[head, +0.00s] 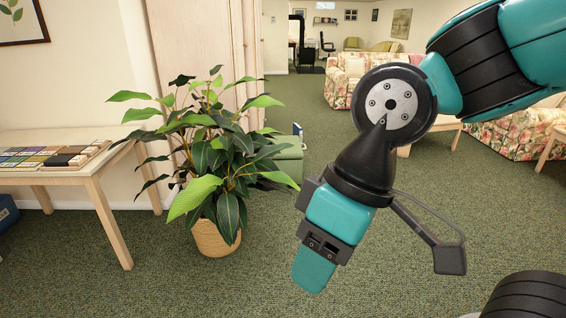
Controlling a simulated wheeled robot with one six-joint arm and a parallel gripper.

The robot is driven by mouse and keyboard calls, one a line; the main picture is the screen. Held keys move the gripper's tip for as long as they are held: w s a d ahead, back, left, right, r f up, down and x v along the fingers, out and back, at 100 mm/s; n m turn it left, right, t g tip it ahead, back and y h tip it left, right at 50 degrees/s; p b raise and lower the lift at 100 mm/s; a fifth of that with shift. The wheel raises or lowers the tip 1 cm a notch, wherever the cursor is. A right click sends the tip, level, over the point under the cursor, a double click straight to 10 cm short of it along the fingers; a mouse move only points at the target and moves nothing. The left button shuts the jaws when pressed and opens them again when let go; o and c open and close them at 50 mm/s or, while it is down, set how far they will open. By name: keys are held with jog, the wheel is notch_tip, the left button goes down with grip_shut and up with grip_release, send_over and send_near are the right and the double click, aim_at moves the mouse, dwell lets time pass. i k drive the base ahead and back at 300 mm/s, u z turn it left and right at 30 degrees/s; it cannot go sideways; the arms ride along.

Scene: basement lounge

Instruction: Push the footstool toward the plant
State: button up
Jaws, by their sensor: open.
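The plant (222,165) stands left of the middle of the head view, with broad green leaves and a woven basket pot (215,239) on the carpet. A low green piece (289,168), perhaps the footstool, stands right behind the plant and is partly hidden by its leaves. I cannot tell whether the two touch. My gripper (314,270) hangs above the carpet, to the right of the pot and nearer to me. It points down and is open, with nothing seen between its fingers. It is apart from the plant and the green piece.
A pale wooden table (110,160) with a tray of colour samples (55,156) stands at the left. Floral sofas (345,80) are at the back and right. Open green carpet (400,230) lies in front and to the right of the plant.

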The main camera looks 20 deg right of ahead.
aim_at(292, 168)
jog(key=z, duration=0.65)
jog(key=i, duration=1.65)
jog(key=z, duration=1)
jog(key=i, duration=2.35)
jog(key=u, duration=0.2)
jog(key=i, duration=2.2)
jog(key=u, duration=0.85)
jog(key=i, duration=0.6)
jog(key=u, duration=0.15)
